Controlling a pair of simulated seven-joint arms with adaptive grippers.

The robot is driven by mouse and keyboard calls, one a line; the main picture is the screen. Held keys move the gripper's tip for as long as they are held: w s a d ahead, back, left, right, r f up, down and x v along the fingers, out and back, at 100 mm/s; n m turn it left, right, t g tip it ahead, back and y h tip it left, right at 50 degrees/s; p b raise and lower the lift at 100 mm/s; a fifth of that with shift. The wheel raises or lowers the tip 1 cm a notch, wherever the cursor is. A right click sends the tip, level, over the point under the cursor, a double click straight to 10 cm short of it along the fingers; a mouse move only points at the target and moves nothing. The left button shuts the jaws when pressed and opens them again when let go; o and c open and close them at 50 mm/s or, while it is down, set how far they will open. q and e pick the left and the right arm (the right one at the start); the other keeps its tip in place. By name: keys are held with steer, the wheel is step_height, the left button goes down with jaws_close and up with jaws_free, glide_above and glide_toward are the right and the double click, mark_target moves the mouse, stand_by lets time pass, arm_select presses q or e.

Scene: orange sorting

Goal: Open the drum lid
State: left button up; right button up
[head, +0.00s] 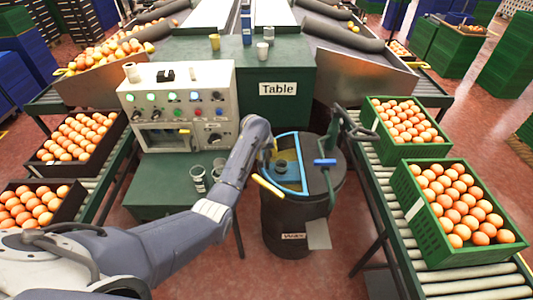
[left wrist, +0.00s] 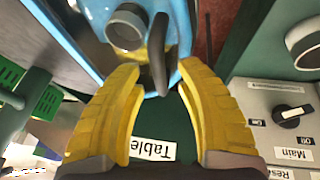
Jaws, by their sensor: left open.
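The dark drum (head: 290,225) stands in the middle of the head view, with a label low on its side. Its top has a blue-rimmed lid section (head: 303,183) with a dark round fitting on it, and a blue handle bar (head: 325,162) to the right. My left gripper (head: 271,166) is over the left edge of the drum top. In the left wrist view its yellow fingers (left wrist: 160,80) are open, with a dark curved handle (left wrist: 159,60) between or just beyond the tips; I cannot tell if they touch. The blue lid rim (left wrist: 90,42) shows there too.
A control panel (head: 180,105) with knobs and a green table (head: 277,112) stand behind and left of the drum. Cups (head: 198,178) stand on a low green bench. Green crates (head: 412,200) of oranges sit on the right conveyor, dark crates (head: 48,155) on the left.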

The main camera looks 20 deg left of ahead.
arm_select(q)
jaws_close()
stand_by(0.3)
stand_by(0.3)
